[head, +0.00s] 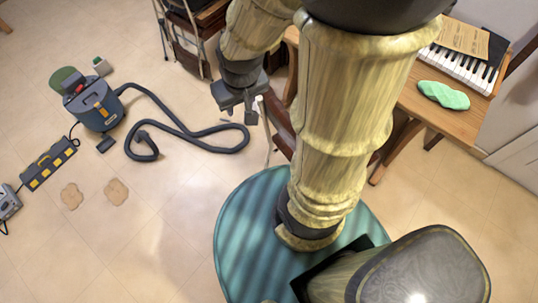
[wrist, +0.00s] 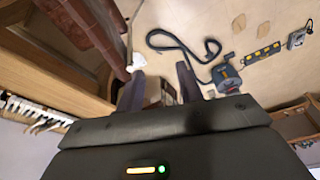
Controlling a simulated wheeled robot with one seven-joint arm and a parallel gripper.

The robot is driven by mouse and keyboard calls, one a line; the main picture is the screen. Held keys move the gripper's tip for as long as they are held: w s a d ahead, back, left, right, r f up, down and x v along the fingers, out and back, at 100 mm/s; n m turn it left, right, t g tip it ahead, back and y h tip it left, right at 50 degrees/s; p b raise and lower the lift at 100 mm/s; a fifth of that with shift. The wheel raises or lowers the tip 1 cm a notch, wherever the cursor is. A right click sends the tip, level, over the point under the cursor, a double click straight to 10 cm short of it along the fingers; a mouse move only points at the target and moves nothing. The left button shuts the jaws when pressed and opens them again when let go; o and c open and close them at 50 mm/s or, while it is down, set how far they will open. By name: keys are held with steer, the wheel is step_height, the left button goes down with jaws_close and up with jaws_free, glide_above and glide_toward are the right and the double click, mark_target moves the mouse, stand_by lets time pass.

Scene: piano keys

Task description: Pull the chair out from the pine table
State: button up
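The chair is a dark reddish-brown piece (head: 277,120), mostly hidden behind my arm in the head view. In the wrist view a reddish-brown part of the chair (wrist: 112,28) shows at the upper left, against the wooden table. The pine table (head: 463,112) stands at the right in the head view, and its wood edge (wrist: 50,78) shows at the left in the wrist view. My gripper (head: 238,112) is in the air just left of the chair; its two fingers (wrist: 160,78) are apart with nothing held between them.
A piano keyboard (head: 465,68) and a green cloth (head: 443,95) lie on the table. A vacuum cleaner (head: 97,104) with its hose, and a black-and-yellow strip (head: 47,165), are on the floor at left. A teal round rug (head: 240,240) lies below my arm. Floor at lower left is mostly clear.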

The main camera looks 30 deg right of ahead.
steer(key=shift+o, duration=0.8)
steer(key=shift+s, duration=0.1)
steer(key=shift+o, duration=0.4)
steer(key=shift+f, duration=0.2)
steer(key=n+h+b, duration=1.5)
steer(key=n+b, duration=0.4)
steer(key=b, duration=2.8)
glide_toward(268, 156)
steer(key=a+f, duration=0.1)
steer(key=a, duration=0.2)
steer(key=shift+w+g, duration=0.4)
steer(key=shift+w, duration=0.05)
steer(key=shift+f, duration=0.1)
steer(key=b+x, duration=0.2)
steer(key=x, duration=1.1)
steer(key=shift+d, duration=0.25)
